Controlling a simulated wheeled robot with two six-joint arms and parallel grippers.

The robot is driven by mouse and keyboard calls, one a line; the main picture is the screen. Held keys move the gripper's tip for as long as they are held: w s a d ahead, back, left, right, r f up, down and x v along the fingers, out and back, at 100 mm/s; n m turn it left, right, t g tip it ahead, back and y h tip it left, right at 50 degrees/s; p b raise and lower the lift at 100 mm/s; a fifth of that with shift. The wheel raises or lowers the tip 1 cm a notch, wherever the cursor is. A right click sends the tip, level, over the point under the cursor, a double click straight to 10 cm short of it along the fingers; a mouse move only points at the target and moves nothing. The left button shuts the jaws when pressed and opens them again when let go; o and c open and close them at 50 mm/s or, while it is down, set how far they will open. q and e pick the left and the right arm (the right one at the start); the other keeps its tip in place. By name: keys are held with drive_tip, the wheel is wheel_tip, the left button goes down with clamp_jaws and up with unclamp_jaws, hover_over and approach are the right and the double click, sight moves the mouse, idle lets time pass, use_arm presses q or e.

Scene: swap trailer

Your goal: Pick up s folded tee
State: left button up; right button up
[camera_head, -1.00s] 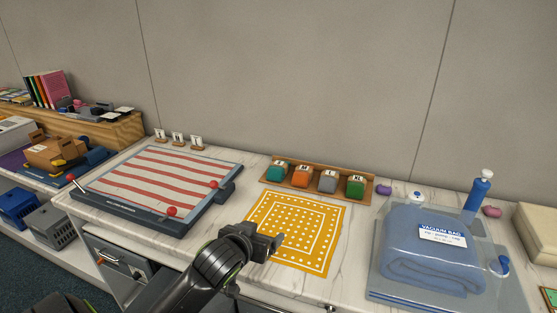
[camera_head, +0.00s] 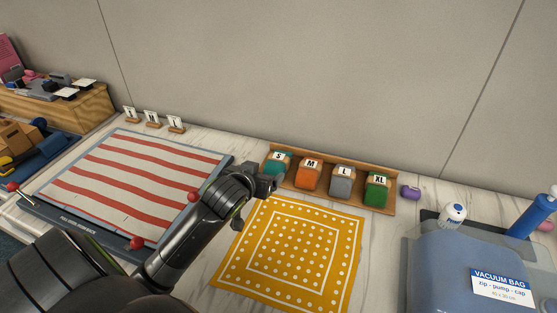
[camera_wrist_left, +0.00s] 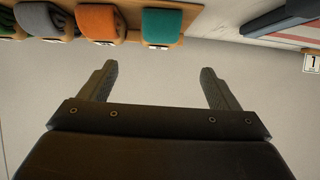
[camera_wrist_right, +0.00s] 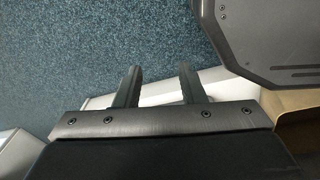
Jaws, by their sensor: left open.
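The S folded tee is a teal roll (camera_head: 276,165) with a white S label, at the left end of a wooden rack (camera_head: 390,205). In the left wrist view the teal tee (camera_wrist_left: 162,27) is at the top, beyond the fingertips and between their lines. My left gripper (camera_head: 266,181) is beside the rack's left end, close to the teal tee, and partly overlaps it in the head view. Its fingers (camera_wrist_left: 158,70) are apart with nothing between them. My right gripper (camera_wrist_right: 158,72) shows only in its wrist view, fingers apart and empty, above the dark blue carpet.
Orange (camera_head: 308,176), grey (camera_head: 342,183) and green (camera_head: 377,191) folded tees share the rack. A yellow dotted cloth (camera_head: 290,255) lies in front. A striped board (camera_head: 125,185) with red knobs is left. A vacuum bag (camera_head: 455,265) is right. A wall stands behind.

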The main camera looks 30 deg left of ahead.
sight(275, 164)
use_arm(q)
drive_tip(key=x, duration=0.8)
drive_tip(key=shift+w, duration=0.15)
drive_tip(key=shift+x, duration=0.9)
drive_tip(key=shift+p+x, duration=0.35)
drive_tip(key=shift+x, duration=1.85)
use_arm(e)
drive_tip(key=shift+w+a+r, duration=0.15)
drive_tip(key=shift+w+r, duration=0.2)
drive_tip(key=shift+w, duration=0.15)
use_arm(q)
drive_tip(key=shift+c, duration=0.6)
drive_tip(key=c, duration=1)
drive_tip(key=shift+r, duration=0.1)
use_arm(e)
drive_tip(key=shift+r, duration=0.15)
